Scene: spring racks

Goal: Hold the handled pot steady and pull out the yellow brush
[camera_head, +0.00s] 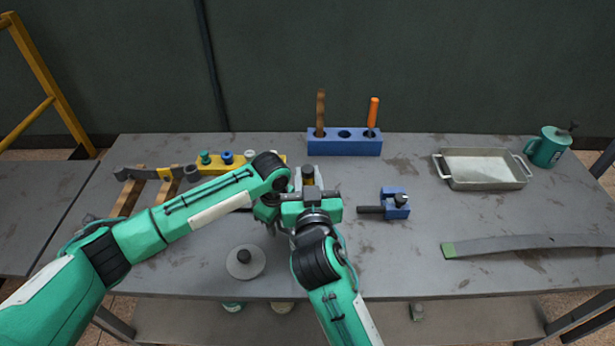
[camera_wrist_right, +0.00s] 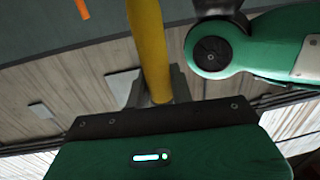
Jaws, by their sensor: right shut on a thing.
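The yellow brush shows in the right wrist view as a thick yellow handle (camera_wrist_right: 150,48) rising between the fingers of my right gripper (camera_wrist_right: 155,90), which is shut on it. In the head view the right gripper (camera_head: 309,193) is over the middle of the table, with a dark-topped upright piece (camera_head: 308,173) behind it. My left gripper (camera_head: 270,213) is close beside it on the left and lower. Its fingers are hidden by the arms, so its opening does not show. A handled pot under the grippers cannot be made out; the arms cover that spot.
A blue block rack (camera_head: 345,148) holds a brown and an orange handle. A blue clamp-like piece (camera_head: 396,203) lies right of the grippers. A grey disc (camera_head: 245,263) lies in front.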

